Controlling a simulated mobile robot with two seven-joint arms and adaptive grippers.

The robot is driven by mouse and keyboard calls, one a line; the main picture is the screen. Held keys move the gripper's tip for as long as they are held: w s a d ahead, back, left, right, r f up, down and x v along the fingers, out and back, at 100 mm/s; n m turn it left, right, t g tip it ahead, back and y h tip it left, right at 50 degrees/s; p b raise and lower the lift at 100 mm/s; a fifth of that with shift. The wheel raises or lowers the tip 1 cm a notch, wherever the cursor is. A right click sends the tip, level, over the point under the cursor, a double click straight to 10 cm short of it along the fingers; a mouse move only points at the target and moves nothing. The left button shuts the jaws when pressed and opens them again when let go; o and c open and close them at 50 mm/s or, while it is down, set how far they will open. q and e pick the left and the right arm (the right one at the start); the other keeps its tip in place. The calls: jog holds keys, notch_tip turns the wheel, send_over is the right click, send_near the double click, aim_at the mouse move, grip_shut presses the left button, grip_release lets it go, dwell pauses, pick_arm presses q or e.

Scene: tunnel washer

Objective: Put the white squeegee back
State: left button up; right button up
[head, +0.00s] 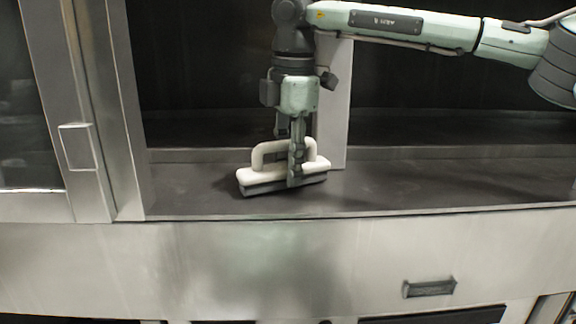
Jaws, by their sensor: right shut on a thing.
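The white squeegee (258,176) has a looped handle and a grey lower edge. It sits on or just above the dark shelf (420,185) in the middle of the head view; I cannot tell if it touches. My right gripper (296,165) points straight down over it and is shut on its handle. The fingers hide part of the handle and body. My left gripper is not in view.
A pale upright post (337,110) stands just behind the gripper. A metal frame with a square handle (78,147) is at the left. The shelf is clear to the right. A drawer-like front with a dark handle (429,288) is below the shelf edge.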

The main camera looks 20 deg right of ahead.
aim_at(289, 141)
jog(key=shift+f, duration=0.35)
jog(key=shift+c, duration=0.5)
jog(key=o, duration=1.1)
jog(key=shift+s+r, duration=0.2)
jog(key=shift+r, duration=1.7)
jog(key=shift+s+r, duration=0.2)
jog(key=shift+r, duration=1.65)
